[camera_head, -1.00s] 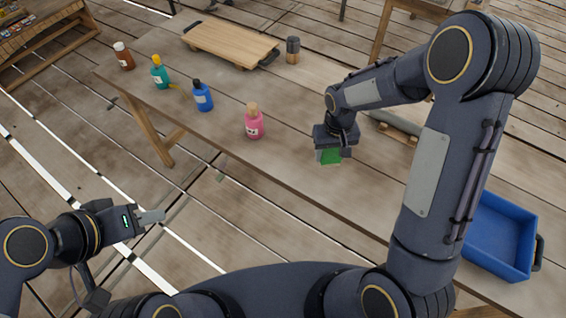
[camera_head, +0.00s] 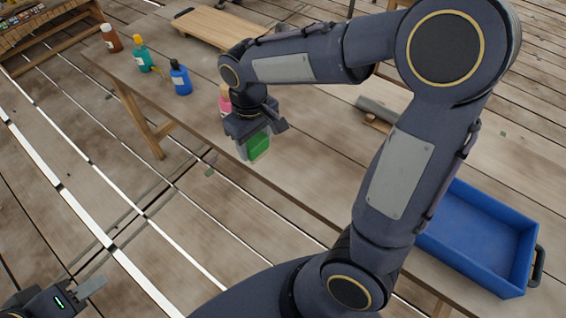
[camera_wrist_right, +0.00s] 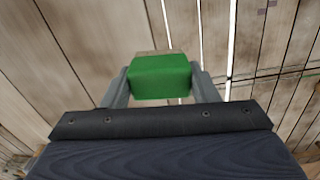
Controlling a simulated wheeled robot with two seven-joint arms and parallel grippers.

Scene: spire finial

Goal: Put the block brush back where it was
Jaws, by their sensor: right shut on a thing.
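The block brush, a green block (camera_head: 258,147), is held between the fingers of my right gripper (camera_head: 252,146), near the front edge of the table. In the right wrist view the green block (camera_wrist_right: 161,77) fills the gap between the two fingers (camera_wrist_right: 161,85), with a thin tan part beyond it. The floor planks show below and around it there. My left gripper (camera_head: 90,288) is at the lower left corner, low and away from the table; its fingers look close together, but I cannot tell whether they are shut.
The wooden table (camera_head: 310,185) carries a brown bottle (camera_head: 112,38), a teal bottle (camera_head: 143,56) and a blue bottle (camera_head: 180,80). A pink bottle (camera_head: 225,100) is partly hidden behind my right gripper. A wooden board (camera_head: 215,28) lies behind; a blue tray (camera_head: 480,235) stands at right.

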